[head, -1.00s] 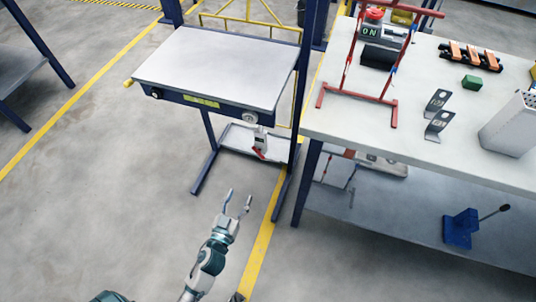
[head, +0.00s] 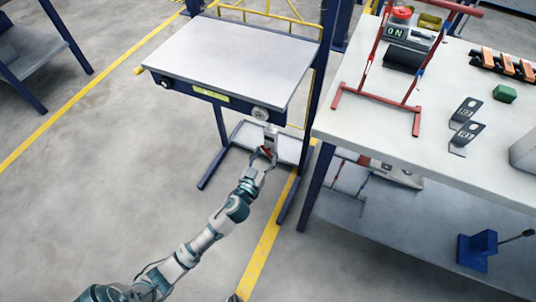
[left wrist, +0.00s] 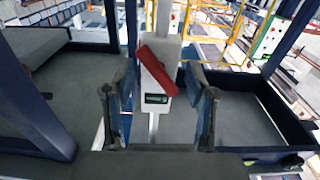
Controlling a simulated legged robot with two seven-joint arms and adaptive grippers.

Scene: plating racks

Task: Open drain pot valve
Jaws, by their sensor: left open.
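The drain valve (head: 270,136) is a pale body with a red handle, hanging below the front right corner of the grey-topped blue table. In the left wrist view the red handle (left wrist: 157,70) slants down to the right across the pale body. A small green display sits just below it. My left gripper (head: 262,163) is at the valve, and in the head view its fingers partly cover the handle. In the left wrist view the gripper (left wrist: 160,95) is open, with one finger on each side of the handle. Contact cannot be told. My right gripper is out of view.
A shallow pale tray (head: 290,150) lies low under the blue table (head: 235,55). Its blue leg (head: 290,195) stands just right of my gripper. A white workbench (head: 360,125) with a red stand (head: 410,105) is to the right.

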